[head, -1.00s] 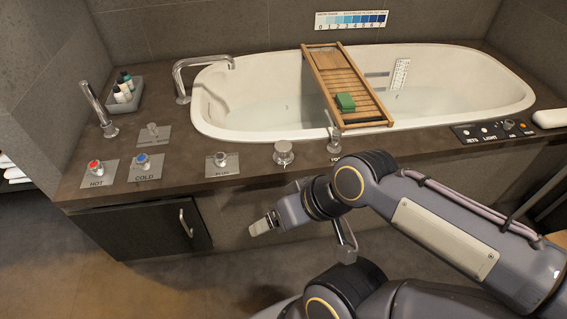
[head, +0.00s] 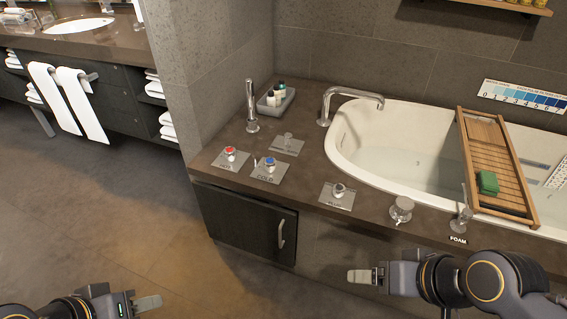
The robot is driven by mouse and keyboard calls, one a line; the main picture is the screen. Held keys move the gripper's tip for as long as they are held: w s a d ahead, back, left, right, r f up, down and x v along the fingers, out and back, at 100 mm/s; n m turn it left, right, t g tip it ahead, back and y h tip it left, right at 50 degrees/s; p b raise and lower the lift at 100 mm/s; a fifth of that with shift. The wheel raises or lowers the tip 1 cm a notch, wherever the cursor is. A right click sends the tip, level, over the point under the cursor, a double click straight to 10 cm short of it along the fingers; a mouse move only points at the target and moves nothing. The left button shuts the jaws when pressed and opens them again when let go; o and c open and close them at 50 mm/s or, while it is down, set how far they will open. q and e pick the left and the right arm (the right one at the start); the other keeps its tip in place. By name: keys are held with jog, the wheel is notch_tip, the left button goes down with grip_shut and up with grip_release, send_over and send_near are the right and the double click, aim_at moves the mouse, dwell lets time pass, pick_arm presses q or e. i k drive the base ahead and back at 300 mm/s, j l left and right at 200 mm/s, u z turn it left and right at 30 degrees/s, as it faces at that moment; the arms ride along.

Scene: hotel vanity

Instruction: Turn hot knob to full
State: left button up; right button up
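The hot knob (head: 230,154), with a red cap, stands on a square plate at the left front of the tub deck. The cold knob (head: 268,164), with a blue cap, is just right of it. My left gripper (head: 148,303) is low at the bottom left, over the floor, well apart from the hot knob. My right gripper (head: 362,276) is in front of the cabinet, below the deck edge and right of the knobs. Both seem empty. The angle hides whether their fingers are apart. No gripper touches a knob.
A plain knob (head: 338,190), a round knob (head: 401,209) and a foam lever (head: 463,212) line the deck front. A hand shower (head: 251,106), spout (head: 350,94) and bottle tray (head: 275,102) stand behind. The cabinet handle (head: 281,233) sticks out. Floor (head: 120,225) at left is clear.

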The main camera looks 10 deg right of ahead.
aim_at(230, 154)
jog(key=i+u, duration=0.15)
jog(key=i, duration=1.1)
jog(key=j, duration=0.1)
